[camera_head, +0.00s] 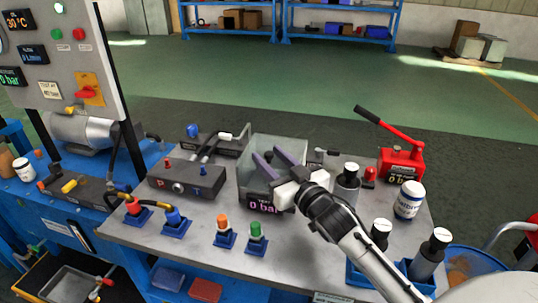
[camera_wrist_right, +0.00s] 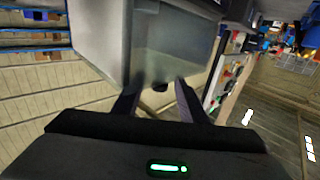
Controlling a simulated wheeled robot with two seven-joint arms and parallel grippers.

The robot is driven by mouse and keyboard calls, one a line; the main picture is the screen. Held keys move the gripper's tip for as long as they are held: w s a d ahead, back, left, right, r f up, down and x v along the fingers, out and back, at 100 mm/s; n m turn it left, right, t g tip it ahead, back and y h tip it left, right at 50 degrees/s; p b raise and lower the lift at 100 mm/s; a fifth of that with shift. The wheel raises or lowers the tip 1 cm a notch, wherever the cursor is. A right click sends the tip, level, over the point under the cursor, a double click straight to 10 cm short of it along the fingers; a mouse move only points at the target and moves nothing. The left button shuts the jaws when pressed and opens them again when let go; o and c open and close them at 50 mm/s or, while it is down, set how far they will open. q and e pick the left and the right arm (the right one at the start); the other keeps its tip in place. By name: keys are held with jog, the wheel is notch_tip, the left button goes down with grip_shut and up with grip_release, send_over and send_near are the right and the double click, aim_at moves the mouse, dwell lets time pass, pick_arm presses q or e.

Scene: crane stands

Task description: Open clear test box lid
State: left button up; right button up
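The clear test box (camera_head: 246,175) stands on the middle of the grey bench top, with a pink "0 bar" readout on its front. Its clear walls also fill the upper middle of the right wrist view (camera_wrist_right: 100,45). My right gripper (camera_head: 267,154) is over the box, with its two purple-grey fingers apart. In the right wrist view the fingers (camera_wrist_right: 157,86) point at the box's clear panel, and a small dark knob (camera_wrist_right: 160,87) shows in the gap between them. I cannot tell whether they touch it. The lid's edge is hard to make out. My left gripper is not in view.
A dark block marked P and T (camera_head: 187,181) stands left of the box. A red hand pump (camera_head: 401,163), a white bottle (camera_head: 409,200) and dark cylinders (camera_head: 347,184) stand to the right. Orange and green connectors (camera_head: 255,237) sit in front. A gauge panel (camera_head: 60,60) rises at left.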

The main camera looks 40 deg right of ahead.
jog(key=shift+w, duration=0.5)
jog(key=shift+c, duration=0.3)
grip_shut()
